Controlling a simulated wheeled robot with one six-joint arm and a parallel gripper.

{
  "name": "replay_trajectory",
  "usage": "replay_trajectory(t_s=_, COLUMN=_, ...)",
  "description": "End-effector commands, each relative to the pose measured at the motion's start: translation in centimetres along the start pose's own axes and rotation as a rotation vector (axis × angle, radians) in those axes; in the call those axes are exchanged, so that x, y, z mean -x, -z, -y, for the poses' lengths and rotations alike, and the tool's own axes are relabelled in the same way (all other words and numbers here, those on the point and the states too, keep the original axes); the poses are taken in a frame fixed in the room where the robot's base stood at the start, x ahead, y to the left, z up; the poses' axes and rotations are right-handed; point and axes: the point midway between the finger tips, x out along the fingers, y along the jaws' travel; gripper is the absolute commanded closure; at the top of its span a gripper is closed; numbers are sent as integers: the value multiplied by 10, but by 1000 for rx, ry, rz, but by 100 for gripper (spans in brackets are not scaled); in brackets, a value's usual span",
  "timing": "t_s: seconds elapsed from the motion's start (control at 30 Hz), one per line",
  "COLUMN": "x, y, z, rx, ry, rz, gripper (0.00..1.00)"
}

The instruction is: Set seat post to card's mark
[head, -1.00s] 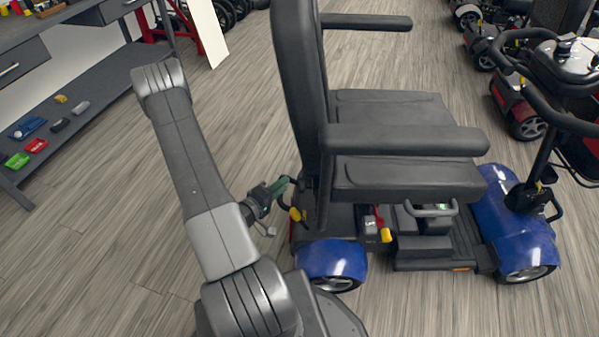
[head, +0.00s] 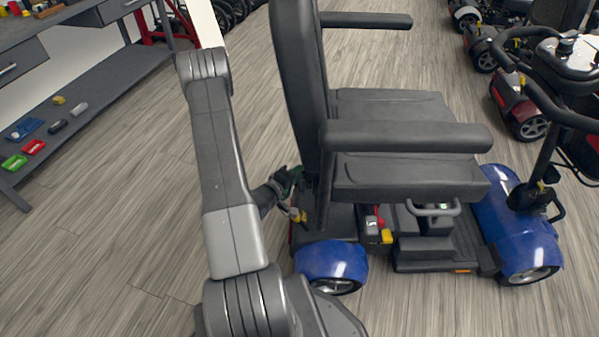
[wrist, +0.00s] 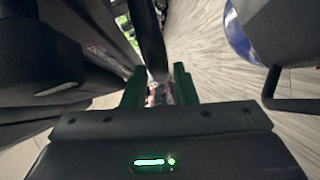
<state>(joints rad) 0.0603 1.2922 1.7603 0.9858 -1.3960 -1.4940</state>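The blue scooter's black seat (head: 400,118) stands at the middle of the head view, its tall backrest (head: 299,70) toward my arm. The seat post is mostly hidden under the seat in the head view. My gripper (head: 292,178) is low behind the backrest, partly hidden by it. In the wrist view my gripper (wrist: 158,88) shows two green fingers standing apart. A dark upright bar (wrist: 151,45) shows beyond and between them; I cannot tell whether it is the post or whether the fingers touch it. No card is recognisable in either view.
A yellow-tipped lever (head: 297,214) sits just below my gripper, and a yellow handle (head: 386,236) is under the seat. The blue rear fender (head: 331,260) is close to my arm. A workbench shelf (head: 90,100) stands at left; the floor between is clear.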

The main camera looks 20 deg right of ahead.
Motion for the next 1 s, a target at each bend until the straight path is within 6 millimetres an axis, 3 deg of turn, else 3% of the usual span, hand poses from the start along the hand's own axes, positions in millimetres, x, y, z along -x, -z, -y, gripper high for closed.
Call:
replay_trajectory(t_s=0.03, x=0, y=0, z=0, rx=0, ry=0, rz=0, gripper=85)
replay_trajectory(t_s=0.1, x=0, y=0, z=0, rx=0, ry=0, rz=0, gripper=99)
replay_trajectory(t_s=0.13, x=0, y=0, z=0, rx=0, ry=0, rz=0, gripper=100)
replay_trajectory(t_s=0.37, x=1, y=1, z=-4, rx=0, ry=0, rz=0, gripper=100)
replay_trajectory(t_s=0.63, x=5, y=6, z=-37, rx=-1, ry=-3, rz=0, gripper=100)
replay_trajectory(t_s=0.93, x=5, y=6, z=-39, rx=-1, ry=-7, rz=-1, gripper=100)
replay_trajectory(t_s=0.97, x=5, y=6, z=-39, rx=-1, ry=-8, rz=-1, gripper=80)
replay_trajectory(t_s=1.0, x=5, y=6, z=-40, rx=-2, ry=-8, rz=-1, gripper=73)
